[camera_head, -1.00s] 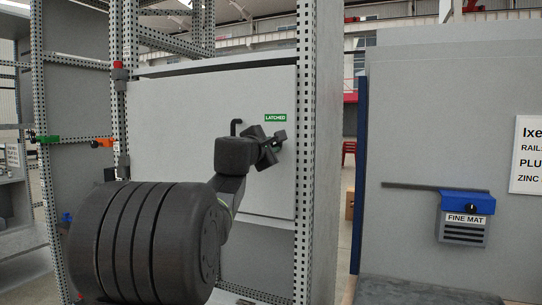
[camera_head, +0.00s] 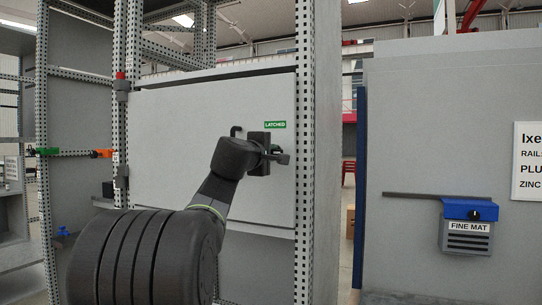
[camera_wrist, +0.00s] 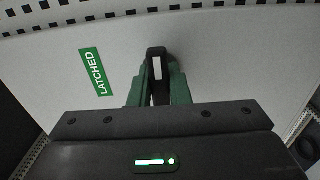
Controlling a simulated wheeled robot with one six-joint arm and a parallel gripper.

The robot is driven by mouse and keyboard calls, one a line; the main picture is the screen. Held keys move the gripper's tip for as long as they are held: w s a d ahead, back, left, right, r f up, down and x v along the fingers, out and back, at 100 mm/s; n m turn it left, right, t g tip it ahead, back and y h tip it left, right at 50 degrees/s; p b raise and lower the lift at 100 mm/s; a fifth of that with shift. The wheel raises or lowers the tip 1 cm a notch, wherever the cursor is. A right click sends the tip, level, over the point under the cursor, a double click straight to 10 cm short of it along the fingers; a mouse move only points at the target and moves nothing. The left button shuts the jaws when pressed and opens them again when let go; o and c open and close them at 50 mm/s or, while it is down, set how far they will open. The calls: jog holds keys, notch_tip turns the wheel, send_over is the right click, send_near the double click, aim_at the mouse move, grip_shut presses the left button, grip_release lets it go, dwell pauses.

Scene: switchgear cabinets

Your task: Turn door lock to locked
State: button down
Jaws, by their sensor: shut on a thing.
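The grey cabinet door (camera_head: 180,125) is closed in its perforated frame. A green label reading LATCHED (camera_head: 275,125) is on the door near its right edge; it also shows tilted in the wrist view (camera_wrist: 95,72). Below the label is the door lock, a dark handle with a pale stripe (camera_wrist: 157,68). My gripper (camera_head: 279,155) is at the lock, and its green fingers (camera_wrist: 156,92) are shut on the dark handle. In the head view my arm and gripper hide most of the lock.
The perforated upright post (camera_head: 304,150) is close on the right. A grey panel (camera_head: 420,120) with a blue FINE MAT box (camera_head: 468,212) stands further right. Green and orange clamps (camera_head: 101,155) are at left.

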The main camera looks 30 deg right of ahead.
dwell(0.3)
jog(key=c, duration=1.4)
grip_release()
jog(key=shift+o, duration=0.2)
jog(key=b+v, duration=0.1)
jog(key=v, duration=1.2)
jog(key=shift+s+a, duration=0.25)
jog(key=shift+s, duration=0.05)
jog(key=p+x, duration=0.1)
jog(key=x, duration=1.2)
jog(key=shift+w+d, duration=0.3)
jog(key=shift+a, duration=0.1)
